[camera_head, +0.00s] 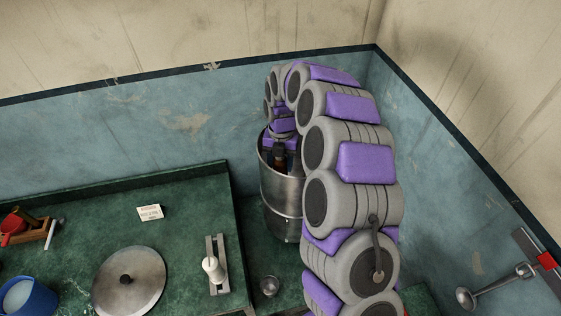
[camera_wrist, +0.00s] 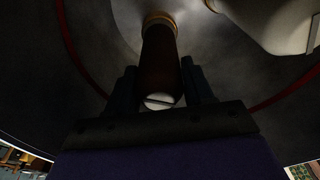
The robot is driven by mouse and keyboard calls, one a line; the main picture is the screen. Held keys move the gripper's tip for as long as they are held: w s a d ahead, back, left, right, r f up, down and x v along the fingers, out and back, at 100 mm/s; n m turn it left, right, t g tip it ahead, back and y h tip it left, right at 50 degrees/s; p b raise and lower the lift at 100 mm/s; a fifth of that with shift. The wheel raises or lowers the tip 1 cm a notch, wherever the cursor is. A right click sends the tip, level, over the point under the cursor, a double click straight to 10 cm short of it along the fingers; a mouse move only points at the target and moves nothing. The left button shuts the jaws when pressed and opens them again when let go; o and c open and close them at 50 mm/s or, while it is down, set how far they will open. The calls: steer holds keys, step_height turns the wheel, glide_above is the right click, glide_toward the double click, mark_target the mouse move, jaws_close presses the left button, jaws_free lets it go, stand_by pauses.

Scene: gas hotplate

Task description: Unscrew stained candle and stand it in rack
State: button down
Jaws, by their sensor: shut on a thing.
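The stained candle (camera_wrist: 160,55) is a dark brown cylinder inside the steel canister (camera_head: 285,205). In the wrist view its brass-coloured far end meets the canister's grey inner floor, and a pale slotted disc shows at its near end. My gripper (camera_wrist: 160,84) reaches down into the canister, with its dark fingers shut on the candle from both sides. In the head view the canister wall mostly hides my gripper (camera_head: 280,163). A second, white candle (camera_wrist: 275,20) stands beside it in the canister. The grey rack (camera_head: 211,246) lies on the green counter, with a white upright piece (camera_head: 213,269) in it.
A round metal lid (camera_head: 128,282), a small card (camera_head: 149,212), a blue tub (camera_head: 28,298) and a wooden tray (camera_head: 40,231) with a red item are on the counter. A small metal cup (camera_head: 269,286) sits near the canister.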

steer(key=shift+r, duration=0.75)
steer(key=shift+r+p, duration=0.35)
steer(key=shift+r, duration=0.15)
steer(key=shift+a+r, duration=0.1)
steer(key=shift+r, duration=0.05)
step_height(320, 180, up, 20)
steer(key=p, duration=0.8)
steer(key=shift+p, duration=0.4)
steer(key=shift+s, duration=0.1)
stand_by(0.4)
